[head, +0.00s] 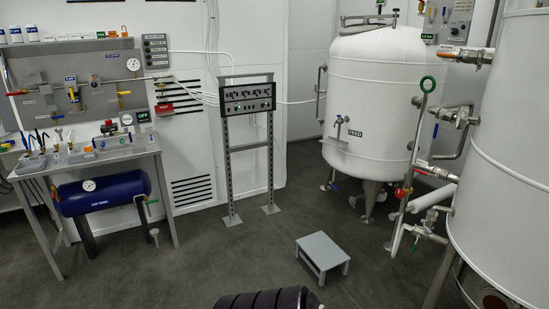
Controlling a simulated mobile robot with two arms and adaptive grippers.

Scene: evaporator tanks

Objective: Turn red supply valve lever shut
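Several red parts show in the head view, and I cannot tell which is the supply valve lever. A small red handle (17,93) sits at the left end of the wall panel's piping. A red tag or block (165,108) hangs at the panel's right end, beside a valve (161,88). A round red valve part (400,193) is on the pipes between the two white tanks, with a small red handle (422,172) above it. Neither of my grippers is in view.
A workbench (95,158) with a blue cylinder (103,192) below stands left. A control rack (248,98) stands mid-back. White tanks (375,90) (515,150) fill the right. A low grey step (322,252) sits on the otherwise open middle floor.

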